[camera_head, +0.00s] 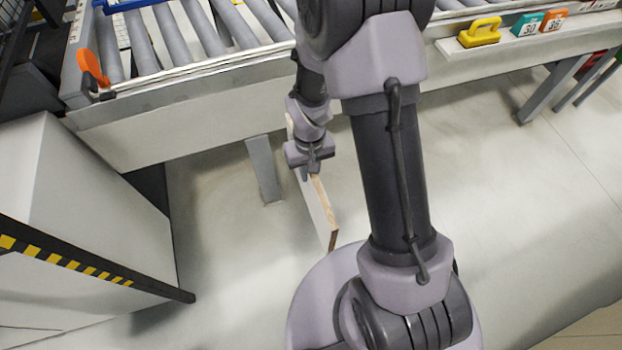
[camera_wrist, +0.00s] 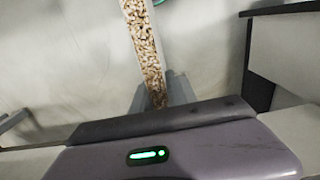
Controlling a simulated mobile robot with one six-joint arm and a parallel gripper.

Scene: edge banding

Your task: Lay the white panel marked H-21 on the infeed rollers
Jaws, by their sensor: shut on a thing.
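My gripper (camera_head: 309,168) is shut on a white panel (camera_head: 318,210) with a tan particleboard edge. The panel hangs tilted below the gripper, in front of the conveyor frame and clear of the rollers. In the wrist view the speckled raw edge of the panel (camera_wrist: 142,35) runs up from the jaws (camera_wrist: 160,98). No marking such as H-21 can be read on it; part of it is hidden by the gripper. The grey infeed rollers (camera_head: 205,27) lie in their frame at the upper left, above and beyond the gripper in the head view.
An orange paddle-shaped part (camera_head: 92,68) stands at the left end of the roller frame. A yellow handled block (camera_head: 480,32) and numbered tags (camera_head: 528,25) sit on the ledge at the right. A pale cabinet (camera_head: 85,200) with a striped edge stands at the left.

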